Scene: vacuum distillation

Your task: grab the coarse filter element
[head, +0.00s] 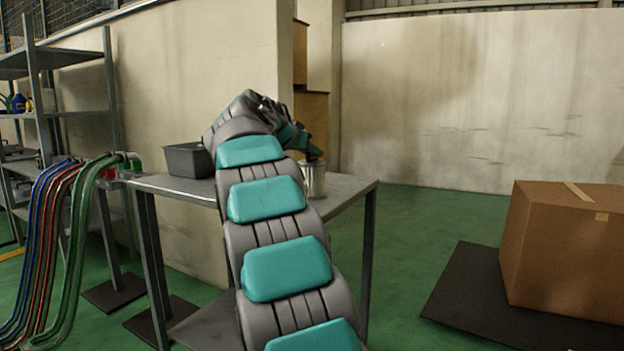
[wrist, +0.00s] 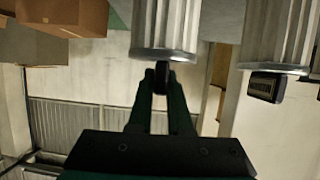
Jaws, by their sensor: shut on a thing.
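A ribbed metal filter element (wrist: 164,28) fills the top middle of the wrist view, which shows the room upside down. A small dark knob (wrist: 161,78) sticks out from its metal end cap. My gripper (wrist: 160,77) is shut on this knob. In the head view, a ribbed metal cylinder (head: 313,180) stands upright on the table under my gripper (head: 314,156). A second ribbed cylinder (wrist: 281,35) with a dark blocky grip (wrist: 265,87) is at the right of the wrist view. I cannot read any coarse or fine marking.
The grey table (head: 345,190) also carries a dark open bin (head: 188,160) at its left. Coloured hoses (head: 62,230) hang left of it, by a shelf rack (head: 38,90). A cardboard box (head: 565,250) sits on a dark pallet at right. Green floor between is free.

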